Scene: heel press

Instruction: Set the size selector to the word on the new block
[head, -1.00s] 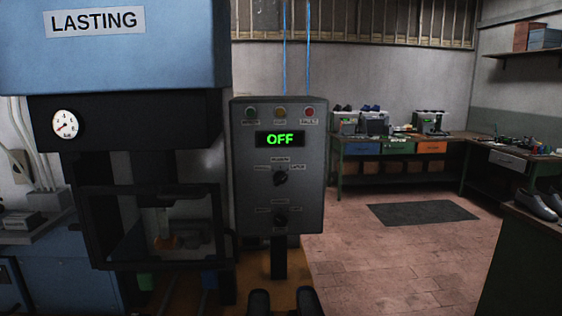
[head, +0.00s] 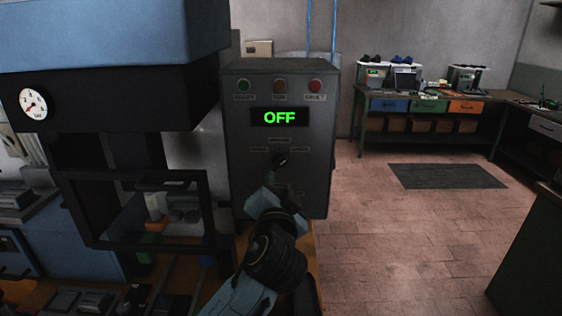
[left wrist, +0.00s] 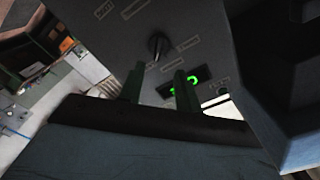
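The grey control box (head: 308,180) stands in the middle of the head view, its green display (head: 279,117) reading OFF. A black knob (head: 279,160) sits below the display among small labels I cannot read; it also shows in the left wrist view (left wrist: 157,46). The box's lower part is hidden behind my left gripper (head: 272,198). In the left wrist view its two fingers (left wrist: 160,84) are apart and empty, with the knob beyond the gap. No block with a readable word shows. My right gripper is out of view.
The press with its dark guard frame (head: 207,215) stands left of the box; a small pale and orange item (head: 156,212) shows behind it. Green, amber and red buttons line the box top. A floor mat (head: 448,176) and workbench (head: 425,98) are at right.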

